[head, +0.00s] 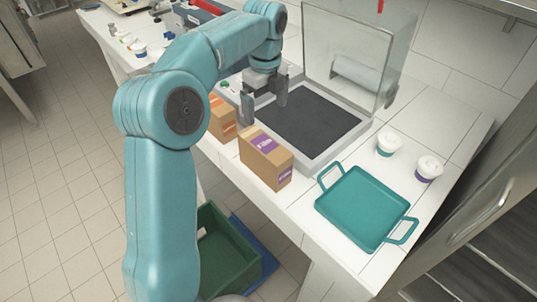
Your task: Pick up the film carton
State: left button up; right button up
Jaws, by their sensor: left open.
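Two cardboard cartons stand on the white counter's front edge. One carton with a purple label (266,160) stands nearer and in full view. The other carton with an orange label (222,120) stands left of it, partly hidden by my left arm. The print on the labels is too small to read, so I cannot tell which is the film carton. My left gripper (264,101) is open and empty, fingers pointing down, above the left part of the machine's dark bed, behind the cartons. My right gripper is not in view.
A machine with a dark flat bed (308,124) and a raised clear cover (362,40) stands behind the cartons. A teal tray (362,208) and two white cups (389,144) (429,168) are at the right. A green crate (228,252) sits on the floor below.

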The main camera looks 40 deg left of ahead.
aim_at(265, 143)
pick_arm(q)
jog(key=f, duration=0.9)
jog(key=shift+s+f+b, duration=0.25)
jog(key=shift+f+b, duration=0.05)
jog(key=shift+f, duration=0.05)
jog(key=shift+s+d+f, duration=0.15)
jog(key=shift+s+f, duration=0.05)
jog(key=shift+f, duration=0.25)
jog(key=f, duration=0.3)
jog(key=f+p, duration=0.1)
jog(key=f, duration=0.1)
jog(key=shift+w+a, duration=0.3)
jog(key=shift+a, duration=0.1)
jog(key=shift+d+f, duration=0.15)
jog(key=shift+f, duration=0.05)
jog(key=c, duration=1.3)
